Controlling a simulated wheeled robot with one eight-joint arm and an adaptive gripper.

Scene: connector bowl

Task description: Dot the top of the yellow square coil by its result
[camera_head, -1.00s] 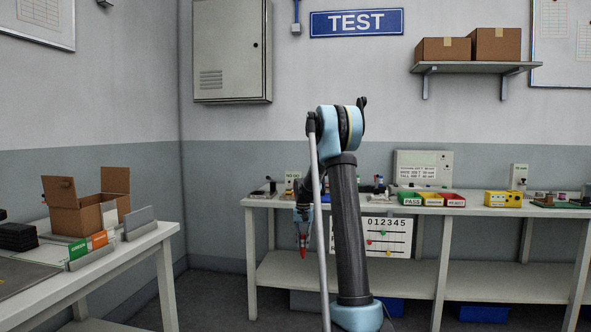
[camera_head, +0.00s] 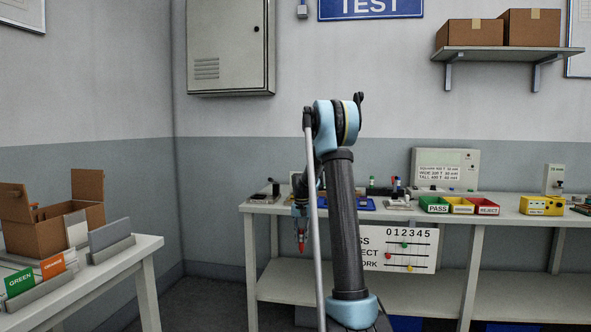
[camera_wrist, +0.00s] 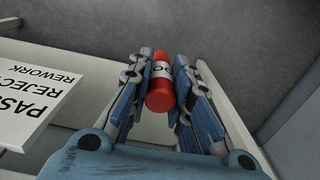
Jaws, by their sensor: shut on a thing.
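My gripper (camera_head: 301,220) hangs in front of the left part of the bench, pointing down. It is shut on a red marker (camera_head: 301,246) with a white label. I cannot make out the yellow square coil among the small things on the bench. My arm hides part of the bench top. A board (camera_head: 437,172) on the back panel lists square, wide and tall values.
The test bench (camera_head: 470,215) carries green PASS (camera_head: 434,204), yellow (camera_head: 461,205) and red REJECT (camera_head: 484,206) bins, a blue tray (camera_head: 362,204) and a yellow meter (camera_head: 541,206). A tally board (camera_head: 398,248) hangs at its front. A side table (camera_head: 125,268) with a cardboard box (camera_head: 50,232) stands left.

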